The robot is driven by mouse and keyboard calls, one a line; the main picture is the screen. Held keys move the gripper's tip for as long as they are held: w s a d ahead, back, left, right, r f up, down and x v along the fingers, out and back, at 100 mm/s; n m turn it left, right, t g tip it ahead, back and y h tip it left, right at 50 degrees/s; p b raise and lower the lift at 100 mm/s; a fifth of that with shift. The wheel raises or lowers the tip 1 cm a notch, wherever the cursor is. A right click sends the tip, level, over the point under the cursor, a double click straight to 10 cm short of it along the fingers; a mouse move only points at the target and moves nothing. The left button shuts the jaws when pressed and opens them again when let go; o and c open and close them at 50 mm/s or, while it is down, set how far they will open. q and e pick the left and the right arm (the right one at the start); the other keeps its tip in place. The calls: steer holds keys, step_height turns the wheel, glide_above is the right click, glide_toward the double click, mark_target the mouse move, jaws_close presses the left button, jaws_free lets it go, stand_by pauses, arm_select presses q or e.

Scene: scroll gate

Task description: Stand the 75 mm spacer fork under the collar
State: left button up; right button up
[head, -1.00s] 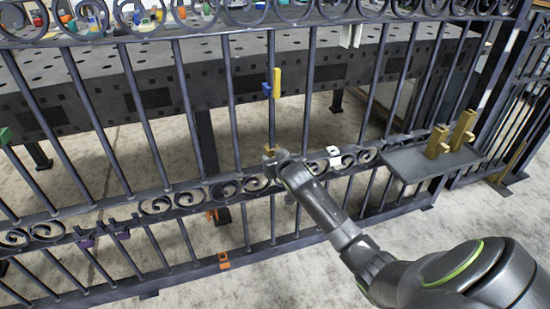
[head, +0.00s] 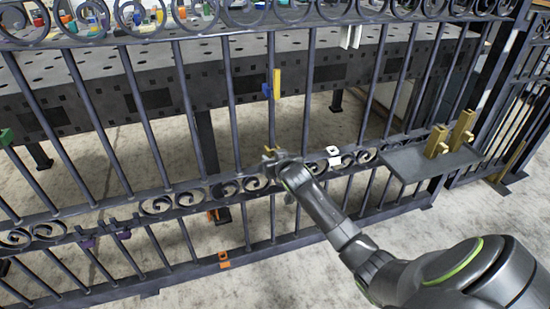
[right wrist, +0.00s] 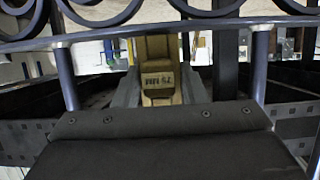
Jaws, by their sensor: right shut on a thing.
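My right gripper (head: 270,156) is at the scroll band of the dark gate, at the foot of a vertical bar. In the right wrist view its two grey fingers (right wrist: 158,88) are shut on a brass-yellow spacer fork (right wrist: 158,60) marked 75 MM. In the head view only a small yellow part of this fork shows above the fingers; whether it touches the bar or band is unclear. Higher on that bar are a yellow piece (head: 277,83) and a small blue piece (head: 266,90); I cannot tell which is the collar. My left gripper is out of view.
A grey shelf (head: 405,165) on the gate's right holds two brass forks, one shorter (head: 437,142) and one taller (head: 463,130). White (head: 334,155), orange (head: 224,258) and purple (head: 122,234) pieces sit on the gate. A perforated table (head: 160,62) stands behind it.

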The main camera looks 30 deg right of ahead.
steer(key=shift+w, duration=0.1)
steer(key=o, duration=1.4)
steer(key=shift+w+a+f, duration=0.1)
steer(key=shift+w+f, duration=0.05)
steer(key=shift+f, duration=0.15)
steer(key=shift+c, duration=0.2)
steer(key=shift+s, duration=0.2)
steer(key=shift+s, duration=0.2)
steer(key=p+v, duration=0.5)
steer(key=v, duration=1.2)
steer(key=shift+w, duration=0.1)
